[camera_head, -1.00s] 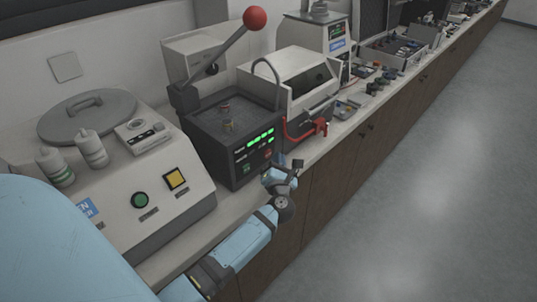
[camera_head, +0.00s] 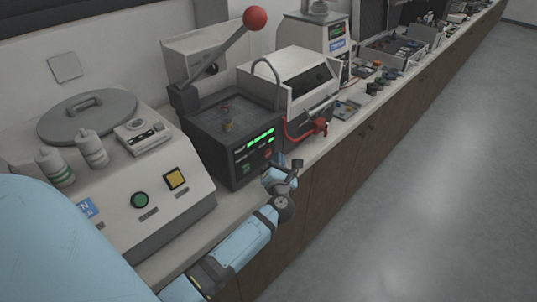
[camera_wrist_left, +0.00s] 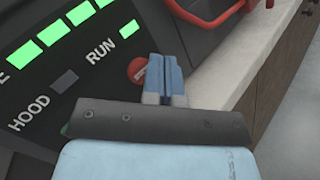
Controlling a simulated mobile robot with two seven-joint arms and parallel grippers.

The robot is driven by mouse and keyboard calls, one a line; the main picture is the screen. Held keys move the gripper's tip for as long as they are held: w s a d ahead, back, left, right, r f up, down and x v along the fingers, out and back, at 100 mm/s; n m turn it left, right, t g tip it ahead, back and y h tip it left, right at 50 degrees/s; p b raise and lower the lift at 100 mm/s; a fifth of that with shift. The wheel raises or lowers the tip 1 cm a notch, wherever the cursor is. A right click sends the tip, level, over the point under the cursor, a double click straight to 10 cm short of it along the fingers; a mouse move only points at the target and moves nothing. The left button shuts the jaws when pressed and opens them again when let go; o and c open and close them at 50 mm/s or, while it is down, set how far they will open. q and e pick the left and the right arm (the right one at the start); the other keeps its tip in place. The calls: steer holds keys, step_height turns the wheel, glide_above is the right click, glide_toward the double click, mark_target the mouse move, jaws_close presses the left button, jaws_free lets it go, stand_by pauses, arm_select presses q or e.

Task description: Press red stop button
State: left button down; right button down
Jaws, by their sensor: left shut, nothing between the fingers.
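The mounting press (camera_head: 232,132) is a dark box with a lit green panel on its front. The round red stop button (camera_head: 268,155) is low on the right of that panel. It also shows in the left wrist view (camera_wrist_left: 137,70), beside the RUN label and partly covered by my fingers. My left gripper (camera_head: 279,159) is in front of the panel's right edge. Its blue fingers (camera_wrist_left: 165,66) are shut with nothing between them, and overlap the button's right side in the picture. I cannot tell whether they touch it. My right gripper is not in view.
A red-ball lever (camera_head: 255,18) rises above the press. A red hooked handle (camera_head: 318,128) is just right of the gripper. A sloped grey machine (camera_head: 150,225) with green and yellow buttons stands at the left. The floor (camera_head: 430,220) at the right is clear.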

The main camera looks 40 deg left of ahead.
arm_select(q)
steer(key=shift+a, duration=0.4)
steer(key=shift+a, duration=0.4)
stand_by(0.4)
steer(key=shift+d, duration=0.15)
stand_by(0.3)
steer(key=shift+d, duration=0.65)
steer(key=d, duration=0.5)
steer(key=shift+s, duration=0.25)
stand_by(0.7)
